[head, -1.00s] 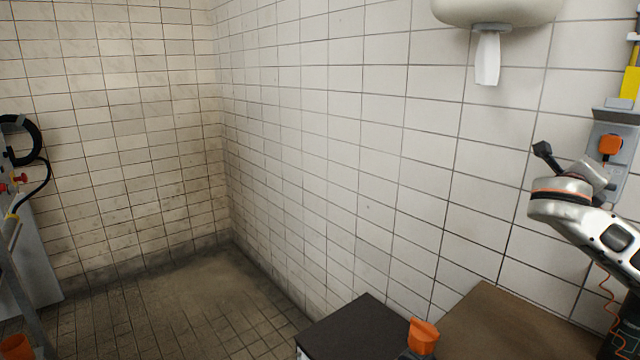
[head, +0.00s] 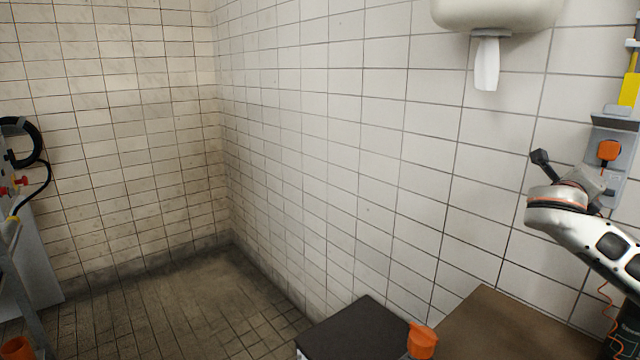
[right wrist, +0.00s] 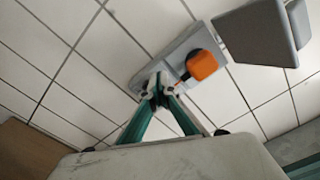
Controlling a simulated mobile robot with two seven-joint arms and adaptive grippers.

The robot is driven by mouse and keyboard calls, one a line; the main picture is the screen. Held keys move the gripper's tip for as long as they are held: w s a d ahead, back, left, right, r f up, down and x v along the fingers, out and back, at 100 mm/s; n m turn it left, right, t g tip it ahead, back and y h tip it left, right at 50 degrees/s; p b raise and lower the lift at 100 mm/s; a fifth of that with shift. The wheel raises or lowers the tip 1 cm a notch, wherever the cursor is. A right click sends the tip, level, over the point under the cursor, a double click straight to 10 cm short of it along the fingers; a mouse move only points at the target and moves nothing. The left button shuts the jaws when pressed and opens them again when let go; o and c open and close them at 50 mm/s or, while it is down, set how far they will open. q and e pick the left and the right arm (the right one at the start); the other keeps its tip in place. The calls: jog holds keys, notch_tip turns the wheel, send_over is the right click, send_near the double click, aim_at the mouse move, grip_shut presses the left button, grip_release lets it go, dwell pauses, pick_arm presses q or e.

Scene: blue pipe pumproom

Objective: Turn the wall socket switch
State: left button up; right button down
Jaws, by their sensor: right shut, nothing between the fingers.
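The wall socket is a grey panel (head: 598,133) on the tiled wall at the right edge of the head view, with an orange plug (head: 609,150) on it. In the right wrist view the panel (right wrist: 168,60) is slanted, with the orange plug (right wrist: 202,65) on its upper right part. My right gripper (right wrist: 160,88) is shut and empty, its fingertips in front of the panel's lower left part. They cover the surface there; I cannot tell whether they touch it. No switch shows clearly. In the head view my right arm hides the fingers. My left gripper is out of view.
A grey block (right wrist: 262,40) juts out beside the plug in the right wrist view. A paper dispenser (head: 495,12) hangs on the wall. A brown tabletop (head: 500,325), a dark box top (head: 355,330) and an orange object (head: 422,341) lie below. The floor at left is open.

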jog(key=shift+w+a+f, duration=0.3)
jog(key=shift+w+f, duration=0.05)
jog(key=shift+f, duration=0.4)
jog(key=shift+w+a+f, duration=0.1)
jog(key=shift+f, duration=0.35)
jog(key=shift+w, duration=0.1)
jog(key=v, duration=0.6)
jog(key=shift+w+a, duration=0.2)
jog(key=shift+a, duration=0.05)
dwell(0.4)
